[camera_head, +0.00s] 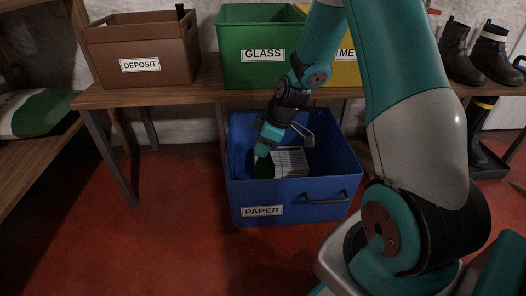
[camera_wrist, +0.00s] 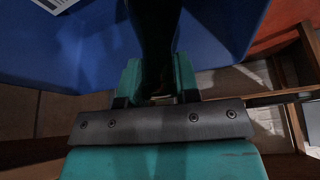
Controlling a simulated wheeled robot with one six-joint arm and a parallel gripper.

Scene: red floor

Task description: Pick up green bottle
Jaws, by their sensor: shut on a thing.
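The green bottle (camera_head: 265,168) is dark and hangs below my gripper (camera_head: 266,147), inside the opening of the blue PAPER bin. In the wrist view the bottle (camera_wrist: 154,35) runs up as a dark shape from between the two teal fingers of my gripper (camera_wrist: 158,88), which are shut on it. The bottle's outline is dim, and its far end is cut off by the top edge of the wrist view.
The blue PAPER bin (camera_head: 288,204) stands on the red floor with newspaper (camera_head: 291,160) in it. Behind it, a wooden bench (camera_head: 185,93) carries a brown DEPOSIT box (camera_head: 140,50), a green GLASS box (camera_head: 250,72) and a yellow box (camera_head: 345,75). Boots (camera_head: 455,50) stand at right.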

